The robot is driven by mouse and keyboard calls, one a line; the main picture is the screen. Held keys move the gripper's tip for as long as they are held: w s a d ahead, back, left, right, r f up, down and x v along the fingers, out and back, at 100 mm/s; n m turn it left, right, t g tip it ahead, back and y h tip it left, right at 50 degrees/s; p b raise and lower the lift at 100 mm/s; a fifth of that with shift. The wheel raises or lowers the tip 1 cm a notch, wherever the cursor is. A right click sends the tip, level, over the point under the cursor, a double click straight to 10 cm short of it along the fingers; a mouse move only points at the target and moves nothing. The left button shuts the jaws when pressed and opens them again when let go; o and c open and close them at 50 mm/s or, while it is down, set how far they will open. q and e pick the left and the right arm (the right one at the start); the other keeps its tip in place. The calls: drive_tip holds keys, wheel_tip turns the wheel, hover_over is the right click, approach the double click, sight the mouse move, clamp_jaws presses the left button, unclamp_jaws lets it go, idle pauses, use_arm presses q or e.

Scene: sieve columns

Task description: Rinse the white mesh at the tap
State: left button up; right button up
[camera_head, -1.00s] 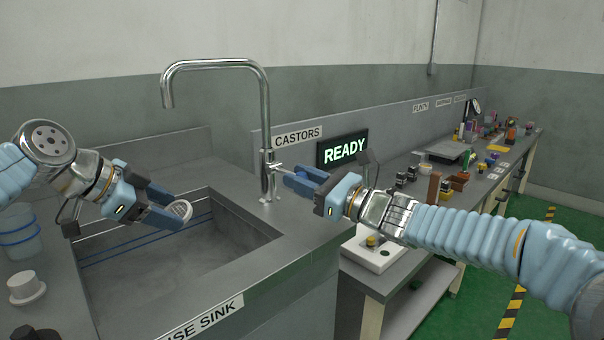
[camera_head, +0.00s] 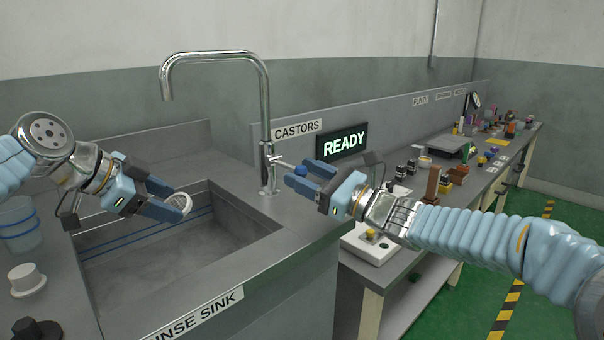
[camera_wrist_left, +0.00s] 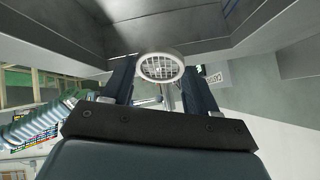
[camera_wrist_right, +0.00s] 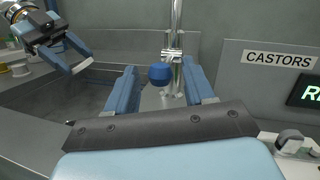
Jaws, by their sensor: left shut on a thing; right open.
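The white mesh (camera_head: 180,203) is a small round disc with a grid and a white rim. My left gripper (camera_head: 168,200) is shut on it and holds it tilted above the sink basin (camera_head: 165,260). The mesh also shows between the fingers in the left wrist view (camera_wrist_left: 161,67). The chrome tap (camera_head: 264,120) stands behind the basin, its spout end above and left of the mesh. No water shows at the spout. My right gripper (camera_head: 305,172) is open at the tap lever, whose blue knob (camera_wrist_right: 160,74) appears between its fingers in the right wrist view.
Clear blue-banded tubs (camera_head: 18,232), a white knobbed piece (camera_head: 27,281) and a dark knobbed piece (camera_head: 36,330) stand left of the sink. A READY display (camera_head: 342,142) is behind the right gripper. The bench at right holds many small parts.

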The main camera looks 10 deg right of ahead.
drive_tip(key=v, duration=1.1)
drive_tip(key=shift+f, duration=0.1)
wheel_tip(320, 180, down, 5)
drive_tip(key=b, duration=0.5)
drive_tip(key=shift+a, duration=0.1)
use_arm(q)
drive_tip(key=s+a, duration=0.4)
drive_tip(key=s, duration=0.3)
